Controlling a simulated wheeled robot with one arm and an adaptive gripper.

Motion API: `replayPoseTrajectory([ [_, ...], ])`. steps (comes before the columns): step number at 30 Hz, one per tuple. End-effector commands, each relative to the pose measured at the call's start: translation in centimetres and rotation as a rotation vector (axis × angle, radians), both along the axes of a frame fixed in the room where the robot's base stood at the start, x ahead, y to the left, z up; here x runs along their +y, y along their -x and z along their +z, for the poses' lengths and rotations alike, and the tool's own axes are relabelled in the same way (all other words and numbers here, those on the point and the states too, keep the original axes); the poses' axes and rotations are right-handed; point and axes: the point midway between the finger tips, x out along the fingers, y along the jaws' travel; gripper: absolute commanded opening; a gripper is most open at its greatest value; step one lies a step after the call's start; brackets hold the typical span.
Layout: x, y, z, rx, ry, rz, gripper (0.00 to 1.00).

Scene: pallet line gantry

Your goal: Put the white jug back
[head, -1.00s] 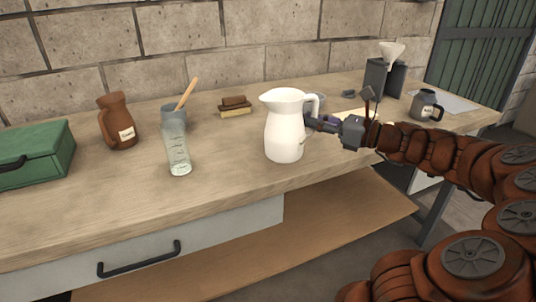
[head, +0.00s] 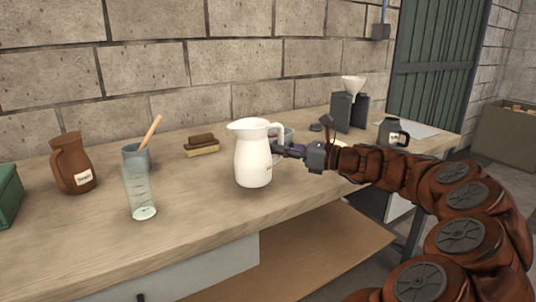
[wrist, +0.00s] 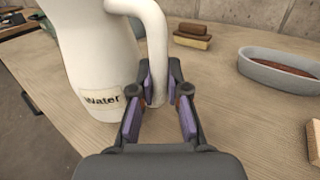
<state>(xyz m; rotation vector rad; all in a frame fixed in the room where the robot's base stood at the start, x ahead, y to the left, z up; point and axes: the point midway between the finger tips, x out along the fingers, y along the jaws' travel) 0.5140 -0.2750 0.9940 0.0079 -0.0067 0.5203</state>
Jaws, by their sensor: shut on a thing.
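The white jug (head: 253,158) is upright over the middle of the wooden bench, its spout pointing left and its handle right. I cannot tell whether its base touches the bench top. My gripper (head: 278,149) reaches in from the right and is shut on the jug's handle. In the wrist view, the jug (wrist: 95,55) has a "Water" label, and its handle runs down between the purple-padded fingers of my gripper (wrist: 154,88). The fingers partly hide the lower handle.
The bench (head: 200,215) also bears a brown jug (head: 75,163), a glass cylinder (head: 140,190), a grey pot (head: 135,157) and a brush (head: 201,145). A grey oval dish (wrist: 285,72) is behind the gripper. A dark jug (head: 391,132) and a funnel stand (head: 349,110) are farther right.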

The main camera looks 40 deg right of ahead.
Motion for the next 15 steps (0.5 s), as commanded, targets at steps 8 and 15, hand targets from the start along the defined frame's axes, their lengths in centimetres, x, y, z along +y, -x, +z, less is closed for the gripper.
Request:
replayPoseTrajectory([
  [8,-1.3,-5.0,-0.7,0.001,0.000,-0.001,0.00],
  [15,-1.8,-7.6,-0.7,-0.001,-0.001,-0.001,0.00],
])
